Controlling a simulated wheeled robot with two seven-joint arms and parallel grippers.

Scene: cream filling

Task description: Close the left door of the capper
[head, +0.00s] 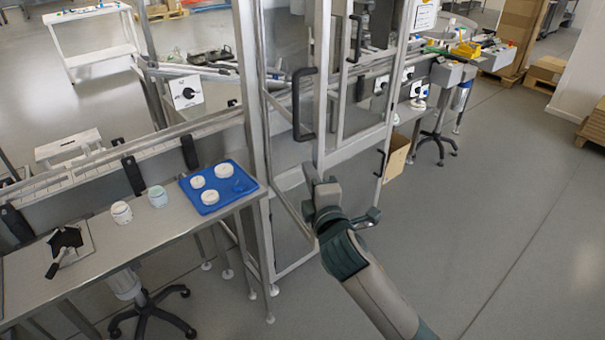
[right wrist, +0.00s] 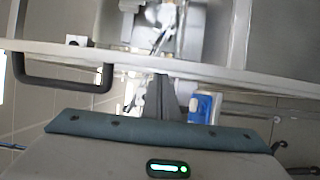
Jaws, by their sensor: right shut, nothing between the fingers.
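The capper is a tall metal-framed cabinet with clear panels in the middle of the head view. Its left door (head: 321,80) stands open, its frame edge toward me, with a black handle (head: 302,104) on its left side. My right gripper (head: 312,182) is shut and empty, at the lower end of that door's edge; I cannot tell if it touches. In the right wrist view the gripper's dark fingers (right wrist: 160,98) are close to a pale frame bar (right wrist: 200,70) with a black handle (right wrist: 62,82). My left gripper is out of view.
A bench at left carries a blue tray (head: 241,188) with white round lids, and two small jars (head: 121,213) beside it. A cardboard box (head: 396,157) stands on the floor behind the door. The floor at right is clear.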

